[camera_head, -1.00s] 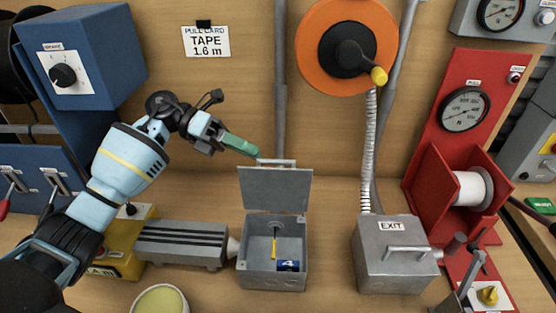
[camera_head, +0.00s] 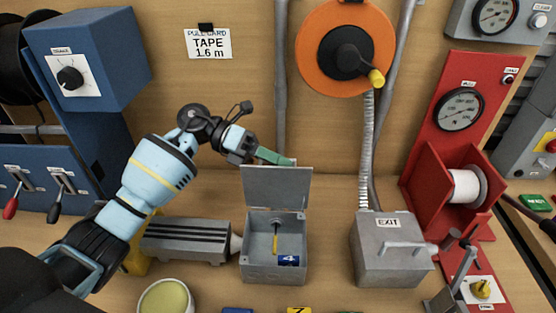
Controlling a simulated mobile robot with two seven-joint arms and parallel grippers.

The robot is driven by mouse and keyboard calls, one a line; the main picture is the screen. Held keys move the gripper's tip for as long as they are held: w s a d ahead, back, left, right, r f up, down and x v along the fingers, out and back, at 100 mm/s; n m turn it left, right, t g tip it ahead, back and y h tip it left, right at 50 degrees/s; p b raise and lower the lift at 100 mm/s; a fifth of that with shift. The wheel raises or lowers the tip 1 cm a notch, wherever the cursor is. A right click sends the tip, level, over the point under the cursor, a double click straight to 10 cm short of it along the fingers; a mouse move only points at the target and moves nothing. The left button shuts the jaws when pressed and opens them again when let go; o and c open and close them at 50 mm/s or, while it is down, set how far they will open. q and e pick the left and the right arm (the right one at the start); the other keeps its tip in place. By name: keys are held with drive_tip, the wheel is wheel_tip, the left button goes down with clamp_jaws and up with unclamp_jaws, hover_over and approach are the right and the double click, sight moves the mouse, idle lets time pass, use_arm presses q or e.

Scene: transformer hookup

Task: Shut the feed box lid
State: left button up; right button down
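The grey feed box (camera_head: 250,268) stands open on the bench in the middle of the picture. Its lid (camera_head: 277,188) is raised roughly upright at the back of the box. Inside are a thin yellow piece (camera_head: 275,243) and a blue tag marked 4 (camera_head: 289,261). My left gripper (camera_head: 280,158) reaches in from the left, with its green fingers at the lid's top edge, where the lid handle is mostly hidden. The fingers overlap in this view, so I cannot tell whether they are open, shut or touching the handle. My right gripper is not in view.
A closed grey EXIT box (camera_head: 385,265) with a bar handle stands to the right. A ribbed grey block (camera_head: 187,242) lies left of the feed box. A pale yellow pot (camera_head: 165,298) sits in front. An orange reel (camera_head: 312,45) hangs on the wall behind.

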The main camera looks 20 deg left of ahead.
use_arm(q)
clamp_jaws()
drive_tip(key=shift+f, duration=0.1)
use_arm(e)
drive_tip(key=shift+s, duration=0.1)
use_arm(q)
drive_tip(key=shift+s, duration=0.2)
